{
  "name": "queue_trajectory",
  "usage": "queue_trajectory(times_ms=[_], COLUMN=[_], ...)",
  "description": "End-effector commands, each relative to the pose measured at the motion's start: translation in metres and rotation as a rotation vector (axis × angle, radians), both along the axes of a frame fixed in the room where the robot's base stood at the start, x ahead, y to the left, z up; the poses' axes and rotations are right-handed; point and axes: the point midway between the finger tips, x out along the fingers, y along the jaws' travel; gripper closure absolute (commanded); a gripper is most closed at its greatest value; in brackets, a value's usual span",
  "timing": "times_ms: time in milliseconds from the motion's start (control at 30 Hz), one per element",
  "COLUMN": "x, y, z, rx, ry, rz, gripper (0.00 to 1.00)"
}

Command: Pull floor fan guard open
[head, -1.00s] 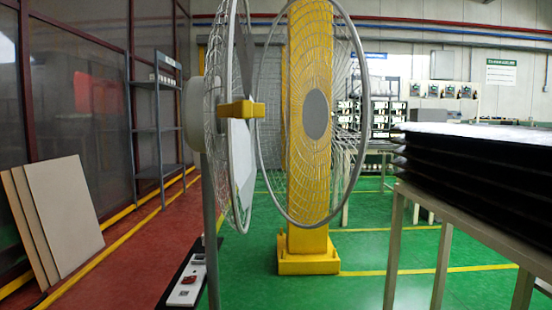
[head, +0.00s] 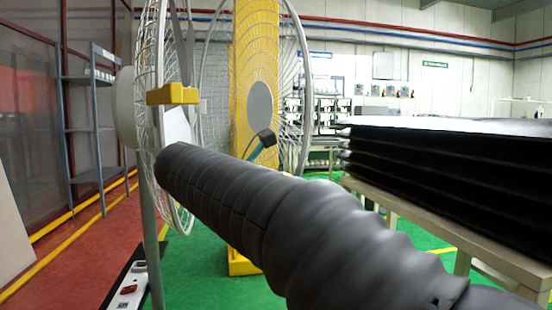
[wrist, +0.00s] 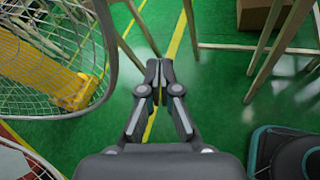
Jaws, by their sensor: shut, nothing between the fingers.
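The floor fan stands at left centre in the head view. Its front guard (head: 306,60) is a round wire grille with a grey centre disc (head: 262,100). It stands swung out, with a gap between it and the fan's other wire guard (head: 150,70), which carries a yellow block (head: 172,95). My dark arm crosses in front of the lower part of the fan. In the wrist view my gripper (wrist: 159,70) is shut and empty over the green floor. The guard rim (wrist: 112,50) is to its left, apart from the fingers.
A yellow column (head: 240,220) stands behind the front guard. A table (head: 410,212) with a stack of black trays (head: 440,165) is close on the right. Grey shelving (head: 95,140) stands at left. Table legs (wrist: 270,50) show right of my gripper.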

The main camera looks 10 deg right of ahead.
Motion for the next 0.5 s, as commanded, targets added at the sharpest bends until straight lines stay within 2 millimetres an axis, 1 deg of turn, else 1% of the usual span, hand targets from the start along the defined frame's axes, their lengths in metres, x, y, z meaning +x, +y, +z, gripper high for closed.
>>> queue_trajectory(times_ms=[33, 100, 233, 300, 367, 433, 500], x=[0.012, 0.022, 0.029, 0.03, 0.03, 0.031, 0.032], y=[0.018, 0.036, 0.065, 0.075, 0.081, 0.083, 0.08], z=[0.012, 0.032, 0.057, 0.065, 0.07, 0.073, 0.074], rx=[-0.088, -0.202, -0.349, -0.396, -0.423, -0.439, -0.446], ry=[0.029, 0.065, 0.114, 0.128, 0.138, 0.144, 0.145], rz=[0.013, 0.012, -0.004, -0.015, -0.024, -0.029, -0.033], gripper=[1.0, 1.0, 1.0, 1.0, 1.0, 1.0, 1.0])
